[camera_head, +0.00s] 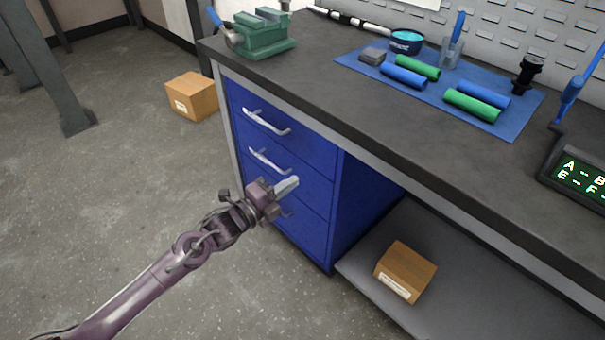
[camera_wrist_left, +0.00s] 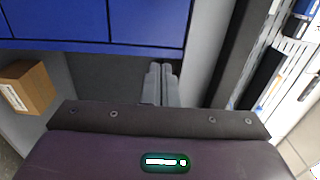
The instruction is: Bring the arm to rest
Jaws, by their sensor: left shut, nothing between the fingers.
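My left arm comes in from the lower left in the head view. My left gripper (camera_head: 287,186) is shut and empty, in front of the blue drawer cabinet (camera_head: 290,145) under the workbench. In the picture it overlaps the lower drawers; I cannot tell how close it is to them. In the left wrist view the two fingers (camera_wrist_left: 160,85) lie together with nothing between them. The drawers look shut. My right gripper is not in view.
A dark workbench top (camera_head: 400,125) carries a green vise (camera_head: 265,36) and a blue mat (camera_head: 520,118) with green and blue rolls. A cardboard box (camera_head: 405,270) sits on the lower shelf, another (camera_head: 192,97) on the floor.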

